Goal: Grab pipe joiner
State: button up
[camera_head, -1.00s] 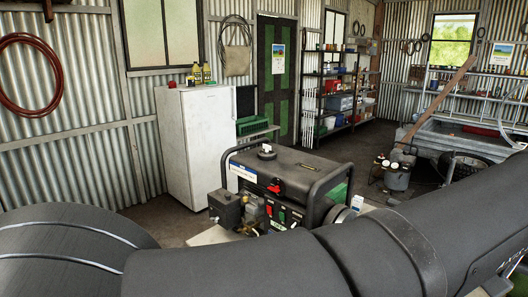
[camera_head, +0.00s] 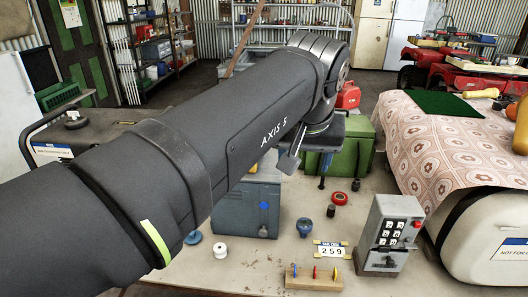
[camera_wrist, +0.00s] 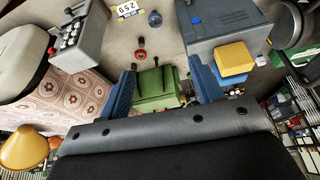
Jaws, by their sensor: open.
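No part is plainly marked as the pipe joiner. A small blue fitting (camera_head: 305,226) stands on the bench and could be it, but I cannot tell; it also shows in the wrist view (camera_wrist: 155,18). A short black cylinder (camera_head: 331,211) stands behind it, close to a red ring (camera_head: 339,198). In the wrist view, the cylinder (camera_wrist: 141,42) and ring (camera_wrist: 139,54) appear near the gap between my fingertips. My gripper (camera_wrist: 162,65) is open and empty, its blue fingers apart above the bench. In the head view my arm partly hides it.
A blue-grey box (camera_head: 231,212) bears a yellow block (camera_wrist: 232,60). A green box (camera_head: 350,150) stands behind. A grey keypad box (camera_head: 388,235), number plate (camera_head: 331,250), wooden rack (camera_head: 313,279) and white spool (camera_head: 220,248) stand around the fitting. A cloth-covered surface (camera_head: 440,150) is at right.

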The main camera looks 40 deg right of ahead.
jog(key=w+d+f+m, duration=0.1)
jog(key=w+d, duration=0.1)
jog(key=d, duration=0.4)
jog(key=w+d+f+m, duration=0.1)
jog(key=d+f, duration=0.1)
jog(key=d, duration=0.5)
jog(key=m+g+h, duration=0.2)
jog(key=m, duration=0.2)
send_over(356, 181)
jog(key=s+a, duration=0.2)
jog(key=a, duration=0.7)
notch_tip(356, 181, down, 21)
jog(key=x, duration=0.7)
jog(key=d+x, duration=0.1)
jog(key=x, duration=0.3)
jog(key=shift+w+d, duration=0.15)
jog(key=shift+w, duration=0.15)
jog(key=shift+d+x, duration=0.2)
jog(key=shift+x, duration=2.55)
jog(key=shift+r, duration=0.1)
jog(key=shift+c, duration=0.4)
jog(key=c, duration=1)
